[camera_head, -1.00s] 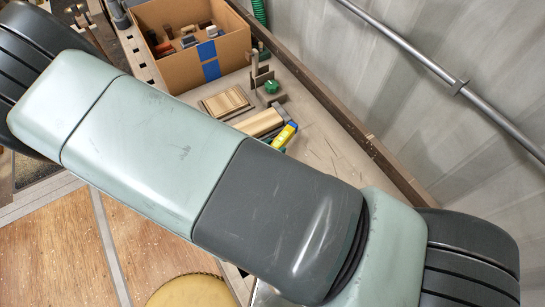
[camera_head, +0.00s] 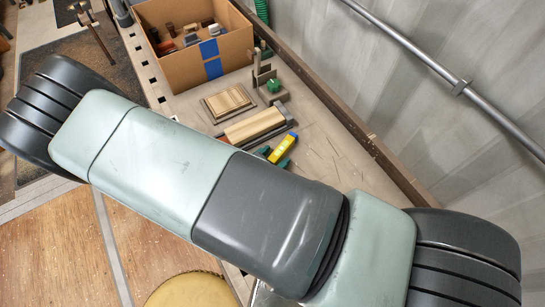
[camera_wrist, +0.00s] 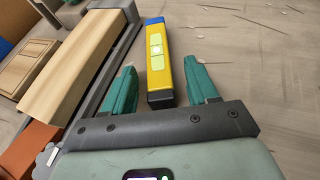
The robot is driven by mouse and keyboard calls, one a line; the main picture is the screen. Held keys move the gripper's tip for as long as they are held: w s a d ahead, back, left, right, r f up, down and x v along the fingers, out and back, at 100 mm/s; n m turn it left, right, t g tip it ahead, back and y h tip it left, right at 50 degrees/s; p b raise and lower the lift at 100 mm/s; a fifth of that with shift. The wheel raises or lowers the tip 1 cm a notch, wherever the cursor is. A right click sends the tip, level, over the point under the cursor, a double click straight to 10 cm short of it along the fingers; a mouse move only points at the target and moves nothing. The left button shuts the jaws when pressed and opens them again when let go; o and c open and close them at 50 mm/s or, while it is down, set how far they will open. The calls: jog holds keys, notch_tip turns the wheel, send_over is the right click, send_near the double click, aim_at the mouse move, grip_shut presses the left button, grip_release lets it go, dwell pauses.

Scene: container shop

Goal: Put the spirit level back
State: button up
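The spirit level (camera_wrist: 158,62) is a yellow bar with a blue far end and pale vial windows. It also shows in the head view (camera_head: 283,147), beside the wooden block on the bench. My gripper (camera_wrist: 164,78) has two green fingers, which are open. In the wrist view the level's near end appears between the fingers, with a gap on each side. I cannot tell how far below the fingertips it is. In the head view the green fingertips of my gripper (camera_head: 275,157) show just past my arm, which hides the rest of it.
A wooden block in a grey holder (camera_head: 254,126) lies left of the level. A slatted wooden piece (camera_head: 228,103), a small stand with a green knob (camera_head: 272,88) and a cardboard box (camera_head: 232,48) holding several items lie farther back. The bench (camera_head: 335,160) to the right is mostly clear.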

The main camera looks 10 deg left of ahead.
jog(key=shift+s+r, duration=0.15)
jog(key=shift+r, duration=0.05)
jog(key=v, duration=1.1)
jog(key=shift+s+a+r, duration=0.15)
jog(key=shift+s+a, duration=0.05)
jog(key=shift+s, duration=0.05)
